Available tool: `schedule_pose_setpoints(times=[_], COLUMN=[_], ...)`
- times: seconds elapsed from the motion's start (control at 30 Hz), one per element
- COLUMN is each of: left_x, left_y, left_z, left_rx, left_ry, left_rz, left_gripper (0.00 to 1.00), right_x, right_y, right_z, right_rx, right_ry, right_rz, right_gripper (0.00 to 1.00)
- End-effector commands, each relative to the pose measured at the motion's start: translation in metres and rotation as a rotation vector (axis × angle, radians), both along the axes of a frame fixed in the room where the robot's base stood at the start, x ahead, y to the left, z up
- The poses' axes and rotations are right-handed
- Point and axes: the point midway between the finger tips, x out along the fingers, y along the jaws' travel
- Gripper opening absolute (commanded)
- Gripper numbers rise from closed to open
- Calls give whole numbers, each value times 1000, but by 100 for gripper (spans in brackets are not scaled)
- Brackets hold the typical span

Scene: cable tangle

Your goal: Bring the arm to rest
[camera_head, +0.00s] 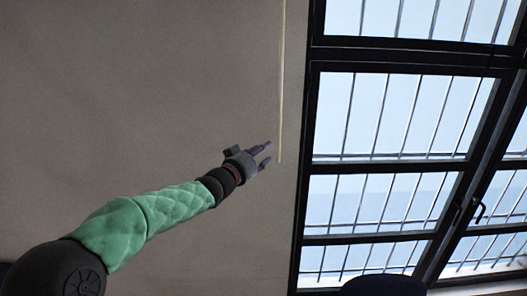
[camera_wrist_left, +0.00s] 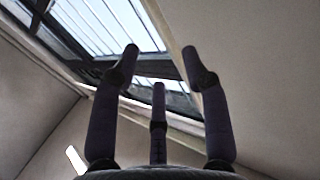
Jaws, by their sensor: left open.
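My left arm reaches up from the lower left in the head view, in a green quilted sleeve. My left gripper (camera_head: 267,153) is at its end, raised in front of a plain wall. The gripper is open, and nothing shows between its fingers. In the left wrist view the spread fingers of the left gripper (camera_wrist_left: 160,70) point up with empty space between them. A thin pale cord or strip (camera_head: 281,80) hangs down from the top edge just right of the gripper. I cannot tell whether they touch. My right gripper is not in view.
A large dark-framed window (camera_head: 390,120) with bars fills the right side, with a handle (camera_head: 479,210) on one pane. It also shows in the left wrist view (camera_wrist_left: 110,25). The grey-beige wall (camera_head: 130,90) is bare. No table shows.

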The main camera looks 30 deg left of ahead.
Motion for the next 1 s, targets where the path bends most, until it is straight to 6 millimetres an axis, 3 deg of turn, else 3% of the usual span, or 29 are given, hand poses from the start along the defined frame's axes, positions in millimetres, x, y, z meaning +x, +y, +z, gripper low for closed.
schedule_pose_setpoints(times=[0.43,0.57,0.67,1.0], left_x=[0,5,13,23], left_y=[0,-5,-14,-68], left_z=[-1,-26,-74,-291], left_rx=[0,-16,-49,-187], left_ry=[1,29,82,352], left_rz=[0,-6,-15,-44], left_gripper=[46,46,46,46], right_x=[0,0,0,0], right_y=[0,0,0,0], right_z=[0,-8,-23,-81], right_rx=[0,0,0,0], right_ry=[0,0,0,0], right_rz=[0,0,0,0], right_gripper=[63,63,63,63])
